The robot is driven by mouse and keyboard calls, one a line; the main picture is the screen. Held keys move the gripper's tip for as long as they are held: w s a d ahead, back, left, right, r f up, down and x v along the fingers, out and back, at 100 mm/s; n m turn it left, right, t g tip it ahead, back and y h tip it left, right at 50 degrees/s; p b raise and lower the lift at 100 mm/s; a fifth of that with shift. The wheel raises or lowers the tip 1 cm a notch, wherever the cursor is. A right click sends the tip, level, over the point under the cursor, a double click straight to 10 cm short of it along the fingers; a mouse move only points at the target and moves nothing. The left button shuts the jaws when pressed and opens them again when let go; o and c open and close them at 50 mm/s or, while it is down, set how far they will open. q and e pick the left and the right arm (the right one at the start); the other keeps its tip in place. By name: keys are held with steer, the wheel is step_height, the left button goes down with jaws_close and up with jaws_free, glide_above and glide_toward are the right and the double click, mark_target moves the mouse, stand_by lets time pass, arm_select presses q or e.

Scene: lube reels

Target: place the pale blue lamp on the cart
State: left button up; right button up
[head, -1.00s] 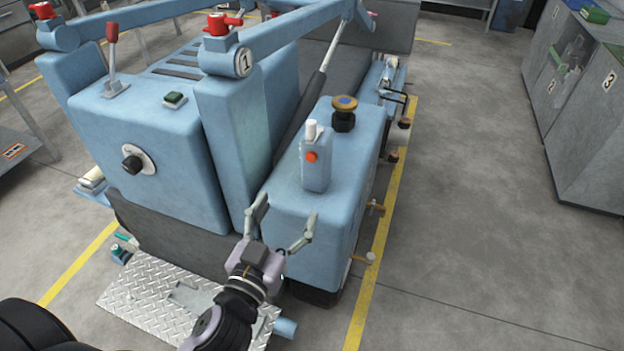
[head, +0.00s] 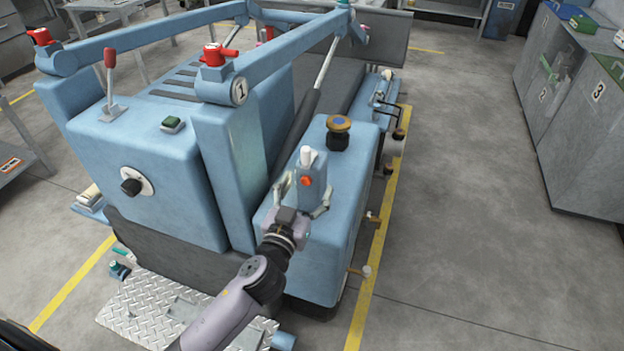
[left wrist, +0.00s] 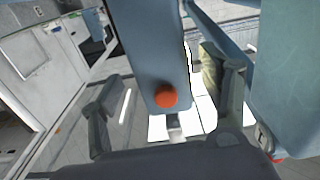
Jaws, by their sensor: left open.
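The pale blue lamp (head: 312,180), with a white top and an orange-red button, stands on the blue side box (head: 343,228) of a large machine. My left gripper (head: 303,193) is open, with one finger on either side of the lamp. In the left wrist view the lamp (left wrist: 150,50) fills the middle between the apart fingers of my left gripper (left wrist: 167,95). Whether a finger touches it I cannot tell. My right gripper is not in view. I cannot tell for sure which thing is the cart.
A blue and brown knob (head: 338,132) stands behind the lamp on the same box. A blue upright post (head: 232,160) rises close on the left. Grey cabinets (head: 588,120) stand at the right; the floor before them is clear. A grey shelf (head: 20,170) is at the far left.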

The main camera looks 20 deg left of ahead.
mark_target(307, 187)
arm_select(q)
steer(key=w+p, duration=0.1)
steer(key=w, duration=0.2)
steer(key=shift+w+f, duration=0.1)
steer(key=shift+w, duration=0.6)
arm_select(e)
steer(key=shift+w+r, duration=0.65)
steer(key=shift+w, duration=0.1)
arm_select(q)
steer(key=c, duration=0.9)
jaws_close()
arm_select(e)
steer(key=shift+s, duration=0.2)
